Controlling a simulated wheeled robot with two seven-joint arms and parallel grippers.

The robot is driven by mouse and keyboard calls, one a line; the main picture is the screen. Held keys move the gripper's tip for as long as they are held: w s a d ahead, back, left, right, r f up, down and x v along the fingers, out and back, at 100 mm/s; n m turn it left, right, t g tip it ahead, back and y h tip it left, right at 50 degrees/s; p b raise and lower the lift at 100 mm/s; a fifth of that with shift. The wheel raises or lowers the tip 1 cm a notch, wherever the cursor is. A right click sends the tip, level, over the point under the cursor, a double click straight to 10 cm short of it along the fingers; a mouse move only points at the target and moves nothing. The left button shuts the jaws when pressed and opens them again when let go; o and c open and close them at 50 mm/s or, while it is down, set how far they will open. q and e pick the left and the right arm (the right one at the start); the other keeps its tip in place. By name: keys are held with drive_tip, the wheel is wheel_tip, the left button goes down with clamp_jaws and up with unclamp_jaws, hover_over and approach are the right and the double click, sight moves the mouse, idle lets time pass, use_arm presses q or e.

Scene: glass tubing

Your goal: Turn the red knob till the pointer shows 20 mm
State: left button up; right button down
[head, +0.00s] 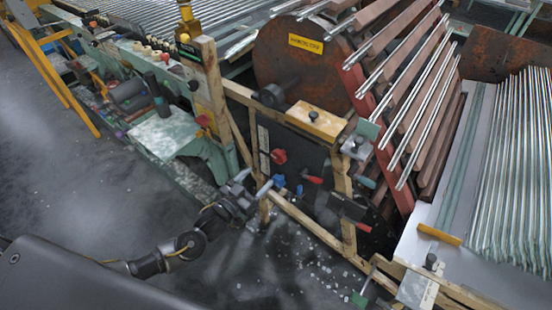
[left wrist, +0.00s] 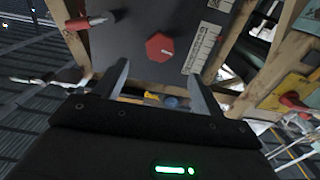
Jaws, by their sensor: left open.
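The red knob (head: 279,156) sits on a dark panel behind the wooden frame, near the middle of the head view. In the left wrist view the red knob (left wrist: 160,47) is a hexagon on the panel, with a white scale (left wrist: 203,48) to its right. The scale also shows in the head view (head: 264,145). The pointer and its reading are too small to make out. My left gripper (head: 262,187) is in front of and below the knob, apart from it. In the left wrist view its two fingers (left wrist: 159,80) are spread, with nothing between them. My right gripper is not in view.
Wooden posts and rails (head: 218,95) frame the panel. Blue knobs (head: 279,181) and a red-handled lever (head: 313,180) are close by, right of the gripper. A large rusty drum (head: 290,55) stands above. Glass tubes (head: 510,170) lie at right. The dark floor at left is open.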

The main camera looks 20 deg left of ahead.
sight(276, 159)
use_arm(q)
drive_tip(key=p+x, duration=0.1)
drive_tip(key=x, duration=0.8)
drive_tip(key=shift+w, duration=0.25)
drive_tip(key=shift+w+d, duration=0.25)
drive_tip(key=shift+w, duration=0.35)
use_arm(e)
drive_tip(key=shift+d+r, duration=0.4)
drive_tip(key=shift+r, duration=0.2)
use_arm(q)
drive_tip(key=shift+c, duration=0.3)
drive_tip(key=c, duration=0.9)
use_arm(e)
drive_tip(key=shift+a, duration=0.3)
